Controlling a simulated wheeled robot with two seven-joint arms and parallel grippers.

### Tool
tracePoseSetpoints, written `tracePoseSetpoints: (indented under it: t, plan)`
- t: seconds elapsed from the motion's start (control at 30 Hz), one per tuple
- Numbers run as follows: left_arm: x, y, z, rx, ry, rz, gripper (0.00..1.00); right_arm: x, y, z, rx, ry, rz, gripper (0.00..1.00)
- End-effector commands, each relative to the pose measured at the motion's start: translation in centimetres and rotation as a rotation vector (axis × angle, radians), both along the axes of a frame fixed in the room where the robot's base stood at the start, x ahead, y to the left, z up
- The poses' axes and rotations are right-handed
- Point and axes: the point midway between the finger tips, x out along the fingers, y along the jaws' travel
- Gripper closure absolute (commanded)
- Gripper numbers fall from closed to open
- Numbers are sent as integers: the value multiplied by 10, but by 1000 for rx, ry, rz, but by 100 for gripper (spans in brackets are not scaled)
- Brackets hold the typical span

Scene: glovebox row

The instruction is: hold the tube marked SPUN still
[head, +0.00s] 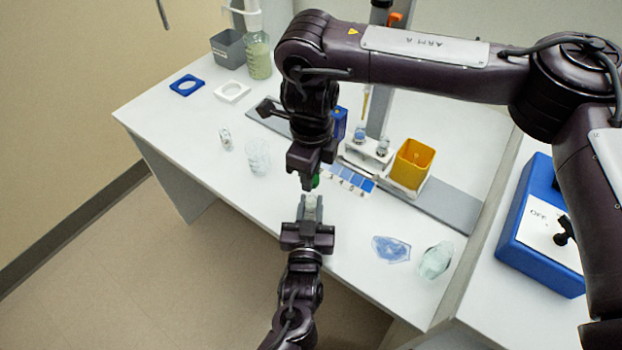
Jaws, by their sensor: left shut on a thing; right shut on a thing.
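My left gripper (310,212) comes up from the bottom of the head view and is shut on a small clear tube (311,202), held upright near the front edge of the bench. Its lower part is hidden between the fingers, and no SPUN marking can be read. My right gripper (308,182) points down just above the tube and is shut on a small green thing (315,181), which looks like a cap. The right fingers hide most of it. I cannot tell whether the green thing touches the tube.
A small vial (226,139) and a clear beaker (258,158) stand left on the white bench. Behind the grippers are a vial rack (369,152), blue card (350,180) and yellow bin (412,165). Crumpled blue film (391,249) lies right. A blue box (535,235) stands far right.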

Motion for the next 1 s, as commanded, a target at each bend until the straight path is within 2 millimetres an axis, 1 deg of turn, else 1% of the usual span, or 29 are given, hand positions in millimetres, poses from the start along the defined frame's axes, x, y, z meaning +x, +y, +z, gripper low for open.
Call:
tracePoseSetpoints:
  t: [0.17,0.2,0.3,0.4,0.67,0.77,0.87,1.0]
  plan:
    - [0,0,0,0,0,0,100,-1,0,1,-1,3,0,100]
    - [0,0,0,0,0,0,75,-1,0,1,-1,3,0,100]
    - [0,0,0,0,0,0,62,-1,0,1,0,2,0,100]
    - [0,0,0,0,0,0,51,-1,0,1,0,2,0,100]
    - [-1,0,0,0,0,0,51,-1,0,1,0,2,1,100]
    - [-7,1,-1,0,2,-1,51,-1,0,0,0,2,1,100]
    - [-22,2,-2,0,2,-2,51,-1,0,0,0,2,1,100]
    - [-52,5,-2,-1,4,-1,51,-1,0,-2,0,2,1,100]
